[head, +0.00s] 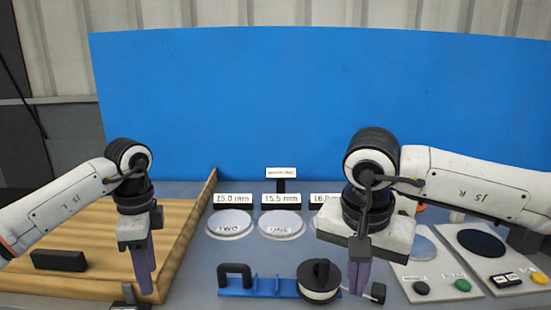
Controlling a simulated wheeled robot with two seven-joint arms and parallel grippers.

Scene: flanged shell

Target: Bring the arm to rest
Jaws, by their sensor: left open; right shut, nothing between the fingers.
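My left gripper (146,290) hangs with its purple fingers pointing down over the right part of the wooden tray (180,222). It is open and I see nothing held in it. My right gripper (358,290) points down just right of a black-topped white round part (320,284). It is shut and empty. That round part is at the right end of a blue rack (268,287). I cannot tell whether my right fingers touch it. A white block (398,238) shows around my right wrist; I cannot tell what it rests on.
A black block (59,260) lies on the wooden tray. A black handle (235,268) stands at the rack's left. A button panel (490,262) is at right. A blue screen (300,100) stands behind.

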